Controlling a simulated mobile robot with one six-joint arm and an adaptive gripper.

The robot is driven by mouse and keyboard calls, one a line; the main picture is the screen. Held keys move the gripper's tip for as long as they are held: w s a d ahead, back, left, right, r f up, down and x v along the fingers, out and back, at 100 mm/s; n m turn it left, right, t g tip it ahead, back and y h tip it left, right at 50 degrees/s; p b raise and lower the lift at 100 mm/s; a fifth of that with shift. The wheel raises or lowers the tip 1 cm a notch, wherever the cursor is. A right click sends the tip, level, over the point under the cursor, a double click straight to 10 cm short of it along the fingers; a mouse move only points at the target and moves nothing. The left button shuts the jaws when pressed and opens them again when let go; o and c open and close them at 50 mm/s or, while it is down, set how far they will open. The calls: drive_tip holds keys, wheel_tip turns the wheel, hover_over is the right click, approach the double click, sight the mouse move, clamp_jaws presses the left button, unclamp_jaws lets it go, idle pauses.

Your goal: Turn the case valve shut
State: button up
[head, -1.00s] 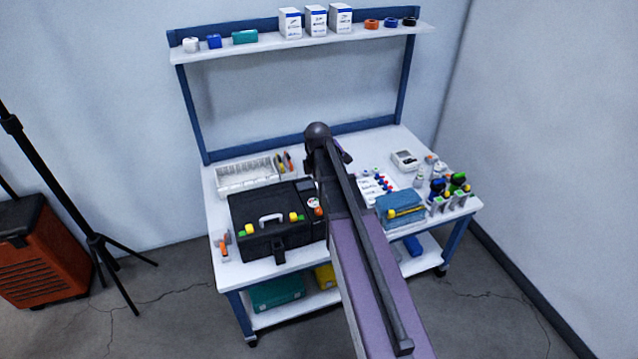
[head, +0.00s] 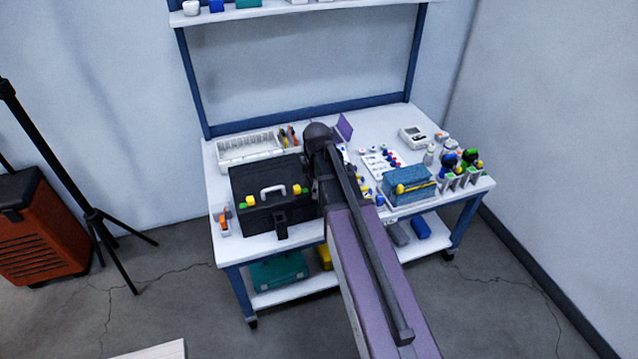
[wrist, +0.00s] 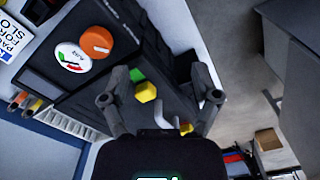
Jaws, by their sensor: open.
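The black case (head: 258,214) stands on the left front of the workbench in the head view. In the wrist view its dark top (wrist: 95,85) carries a round orange valve knob (wrist: 97,42) with a pale mark, beside a white gauge (wrist: 72,57) with red and green zones. My gripper (wrist: 160,75) is open and empty over the case. The knob lies up and left of its fingers, apart from them. A yellow-and-green latch (wrist: 145,92) shows between the fingers. In the head view my arm hides the knob and the gripper.
The case's pale handle (head: 272,190) sticks up between two yellow-and-green latches. A white divided bin (head: 248,150) stands behind the case. A shelf (head: 300,12) spans the back.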

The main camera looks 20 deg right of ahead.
drive_tip(key=s+a+f+m+b, duration=0.3)
drive_tip(key=s+f+m+b, duration=0.3)
drive_tip(key=f+b, duration=0.4)
drive_tip(key=s+a+f+m+b, duration=0.4)
drive_tip(key=s+f+m+b, duration=0.2)
drive_tip(key=f+b, duration=0.5)
drive_tip(key=shift+s+f, duration=0.15)
drive_tip(key=shift+f, duration=0.1)
idle(0.5)
drive_tip(key=shift+s, duration=0.1)
idle(0.3)
wheel_tip(320, 180, up, 36)
drive_tip(key=p, duration=3.6)
drive_tip(key=shift+r, duration=0.15)
